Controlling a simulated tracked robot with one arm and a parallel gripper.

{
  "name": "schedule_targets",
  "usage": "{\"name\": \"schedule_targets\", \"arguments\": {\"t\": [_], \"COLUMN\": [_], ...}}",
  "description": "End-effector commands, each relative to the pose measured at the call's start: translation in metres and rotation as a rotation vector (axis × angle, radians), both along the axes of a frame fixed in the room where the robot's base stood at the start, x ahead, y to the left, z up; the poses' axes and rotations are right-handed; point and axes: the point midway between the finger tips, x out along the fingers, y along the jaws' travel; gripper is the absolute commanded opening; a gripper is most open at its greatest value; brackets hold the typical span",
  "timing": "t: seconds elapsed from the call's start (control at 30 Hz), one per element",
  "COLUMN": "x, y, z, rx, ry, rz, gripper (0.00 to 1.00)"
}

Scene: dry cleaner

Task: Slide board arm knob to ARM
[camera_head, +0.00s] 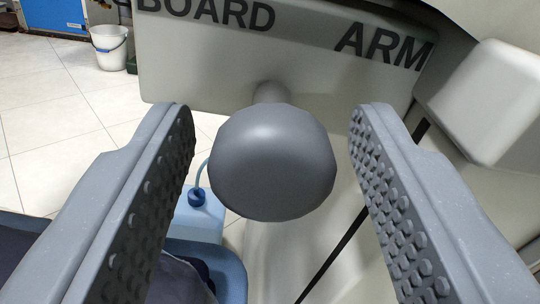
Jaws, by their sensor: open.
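A round grey knob (272,163) on a short stem fills the middle of the view, in front of a pale panel (200,65). The panel carries the dark words "BOARD" at its upper left and "ARM" at its upper right. The knob's stem meets the panel between the two words. My gripper (268,125) is open, with one studded finger on each side of the knob. A gap shows between the knob and each finger, so neither appears to touch it. The slot the knob runs in is not visible.
A pale rounded block (483,100) juts out at the right. A blue container with a tube (195,212) is below left of the knob. A white bucket (110,46) stands on the tiled floor (50,110) at the upper left, where the floor is open.

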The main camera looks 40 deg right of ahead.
Motion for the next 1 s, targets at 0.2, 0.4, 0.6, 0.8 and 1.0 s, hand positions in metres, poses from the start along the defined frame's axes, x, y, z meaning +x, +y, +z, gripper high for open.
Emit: {"name": "schedule_targets", "arguments": {"t": [0.2, 0.4, 0.6, 0.8, 1.0], "x": [-0.022, -0.049, -0.076, -0.100, -0.113], "y": [0.013, 0.028, 0.045, 0.058, 0.064], "z": [0.002, 0.000, 0.001, 0.000, -0.001], "rx": [-0.002, -0.001, 0.000, -0.001, 0.001], "ry": [0.001, 0.003, 0.002, 0.002, 0.002], "rz": [0.002, 0.001, 0.003, 0.003, 0.001], "gripper": [0.47, 0.47, 0.47, 0.47, 0.47]}}
